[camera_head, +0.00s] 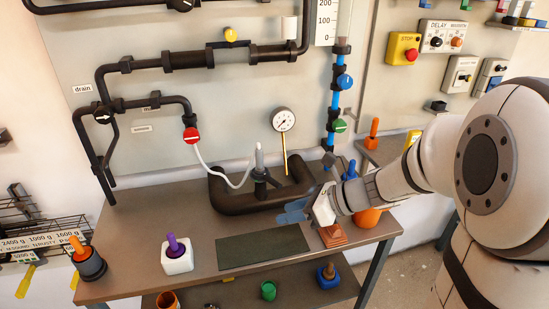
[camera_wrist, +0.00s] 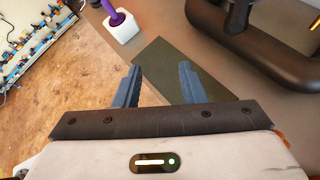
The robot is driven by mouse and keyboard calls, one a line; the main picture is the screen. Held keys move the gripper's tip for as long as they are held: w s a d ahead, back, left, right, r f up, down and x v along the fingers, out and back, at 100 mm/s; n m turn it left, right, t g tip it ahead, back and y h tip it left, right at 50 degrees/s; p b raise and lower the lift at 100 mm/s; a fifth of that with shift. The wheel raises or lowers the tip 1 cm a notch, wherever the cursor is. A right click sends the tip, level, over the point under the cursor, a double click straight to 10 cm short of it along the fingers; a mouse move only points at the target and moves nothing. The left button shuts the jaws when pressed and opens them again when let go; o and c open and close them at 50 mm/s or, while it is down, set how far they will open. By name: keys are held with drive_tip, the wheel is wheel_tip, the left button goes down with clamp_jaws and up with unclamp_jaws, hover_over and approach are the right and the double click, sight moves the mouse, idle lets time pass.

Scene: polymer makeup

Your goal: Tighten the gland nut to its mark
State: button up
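A thick black pipe loop (camera_head: 240,203) lies on the brown bench, with a dial gauge (camera_head: 283,120) on a brass stem and a short upright grey post (camera_head: 259,158) on a black fitting (camera_head: 262,174). I cannot tell for sure which part is the gland nut, and I can make out no mark. My gripper (camera_head: 292,212) is just in front of the loop's right end, above the bench. In the wrist view my gripper (camera_wrist: 157,80) has its two fingers well apart with nothing between them. The pipe loop (camera_wrist: 270,55) shows at the upper right there.
A dark green mat (camera_head: 262,249) lies in front of the loop. A white block with a purple peg (camera_head: 177,254) stands left of it. An orange-pegged dark pot (camera_head: 88,262) is at the left corner. A reddish block (camera_head: 333,236) sits close beside my gripper. A white hose (camera_head: 222,178) reaches the loop area.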

sight(274, 180)
drive_tip(key=w+d+m+t+y, duration=0.2)
drive_tip(key=w+m+t, duration=0.2)
drive_tip(key=w+m, duration=0.55)
drive_tip(key=shift+m+t, duration=0.3)
drive_tip(key=shift+m, duration=0.05)
drive_tip(key=x, duration=0.7)
drive_tip(key=shift+s+a+f, duration=0.1)
drive_tip(key=shift+a+f, duration=0.15)
drive_tip(key=shift+a, duration=0.05)
clamp_jaws()
